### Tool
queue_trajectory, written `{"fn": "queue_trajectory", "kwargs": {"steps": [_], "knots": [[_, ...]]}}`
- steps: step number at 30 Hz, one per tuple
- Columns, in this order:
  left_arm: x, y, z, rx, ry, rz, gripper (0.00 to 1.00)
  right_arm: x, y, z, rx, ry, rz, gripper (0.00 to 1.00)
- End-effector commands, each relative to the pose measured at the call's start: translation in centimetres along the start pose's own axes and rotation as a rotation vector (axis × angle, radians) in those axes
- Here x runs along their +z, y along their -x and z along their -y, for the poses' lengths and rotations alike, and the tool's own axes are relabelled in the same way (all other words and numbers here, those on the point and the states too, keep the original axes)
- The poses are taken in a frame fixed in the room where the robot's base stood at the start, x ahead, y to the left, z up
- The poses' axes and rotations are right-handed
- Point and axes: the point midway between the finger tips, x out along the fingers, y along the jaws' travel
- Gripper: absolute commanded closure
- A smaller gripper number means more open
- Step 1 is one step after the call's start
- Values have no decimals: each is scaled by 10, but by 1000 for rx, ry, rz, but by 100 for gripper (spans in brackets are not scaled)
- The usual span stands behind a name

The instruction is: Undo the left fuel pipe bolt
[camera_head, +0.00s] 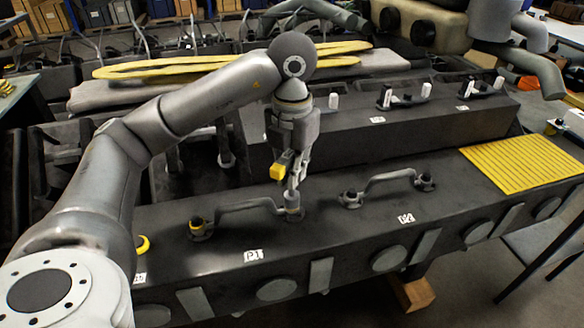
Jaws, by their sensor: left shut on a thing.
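My left gripper (297,180) points straight down over the right end of the left fuel pipe (245,205), the one by the P1 label. It is shut on a small yellow-and-grey tool (278,172). A grey cylindrical piece below the fingers meets that pipe end; I cannot tell whether it is the tool's tip or the bolt, as the fingers partly hide this spot. The pipe's left-end bolt (197,224) has a yellow mark and sits in its fitting. A second fuel pipe (388,179) lies to the right. My right gripper is not in view.
The dark engine block (340,235) fills the middle. A raised dark housing (400,125) runs behind the pipes. A yellow ribbed mat (520,163) lies at the block's right end.

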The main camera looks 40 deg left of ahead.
Motion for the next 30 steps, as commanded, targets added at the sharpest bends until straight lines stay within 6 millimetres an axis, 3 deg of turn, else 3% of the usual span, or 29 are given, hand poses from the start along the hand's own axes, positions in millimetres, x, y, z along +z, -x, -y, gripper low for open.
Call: {"fn": "queue_trajectory", "kwargs": {"steps": [30], "knots": [[0, 4, 0, 1, 1222, -2, 100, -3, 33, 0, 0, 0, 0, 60]]}}
